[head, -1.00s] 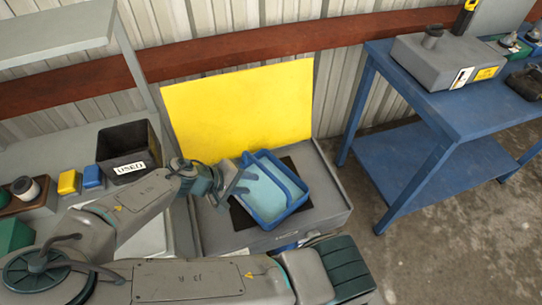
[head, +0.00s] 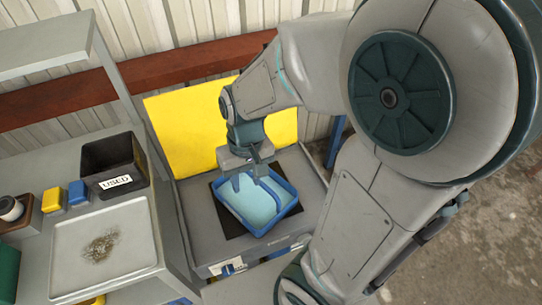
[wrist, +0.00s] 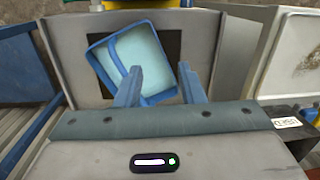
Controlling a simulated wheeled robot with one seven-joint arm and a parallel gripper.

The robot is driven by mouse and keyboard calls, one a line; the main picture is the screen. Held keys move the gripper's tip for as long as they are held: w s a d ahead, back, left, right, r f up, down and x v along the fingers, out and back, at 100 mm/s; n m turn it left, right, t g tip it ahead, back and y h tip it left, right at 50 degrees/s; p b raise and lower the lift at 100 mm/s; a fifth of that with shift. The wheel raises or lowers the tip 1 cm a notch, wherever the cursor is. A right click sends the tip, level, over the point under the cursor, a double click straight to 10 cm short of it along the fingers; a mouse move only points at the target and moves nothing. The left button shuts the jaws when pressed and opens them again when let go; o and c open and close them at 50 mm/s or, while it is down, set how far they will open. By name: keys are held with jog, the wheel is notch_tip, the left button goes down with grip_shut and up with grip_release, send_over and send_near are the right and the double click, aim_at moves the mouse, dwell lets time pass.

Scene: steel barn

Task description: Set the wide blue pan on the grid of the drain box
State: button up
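The wide blue pan (head: 284,214), with a darker blue rim and a pale blue inside, sits over the dark grid (head: 231,222) of the grey drain box (head: 207,252). It is turned askew to the grid, and dark strips of the grid show around it. The pan (wrist: 150,47) and the grid (wrist: 94,83) also show in the wrist view. My gripper (head: 250,174) is above the pan's far side in the head view. In the wrist view my gripper (wrist: 160,68) has its two blue fingers apart, with nothing clearly clamped between them. Contact with the rim cannot be told.
A yellow panel (head: 190,130) stands behind the drain box. To the left, a bench holds a black bin marked USED (head: 112,163), a pale tray with dark debris (head: 72,262), and small yellow and blue blocks. My arm covers the right side.

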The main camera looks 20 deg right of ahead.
jog(key=s+d+r+t, duration=0.1)
jog(key=d+r+t, duration=0.1)
jog(key=r, duration=0.2)
jog(key=s+d+r+t+h, duration=0.1)
jog(key=s+d+r+t, duration=0.1)
jog(key=r, duration=0.3)
jog(key=shift+s+d+m, duration=0.25)
jog(key=shift+d+m, duration=0.1)
jog(key=shift+m, duration=0.05)
jog(key=shift+a, duration=0.15)
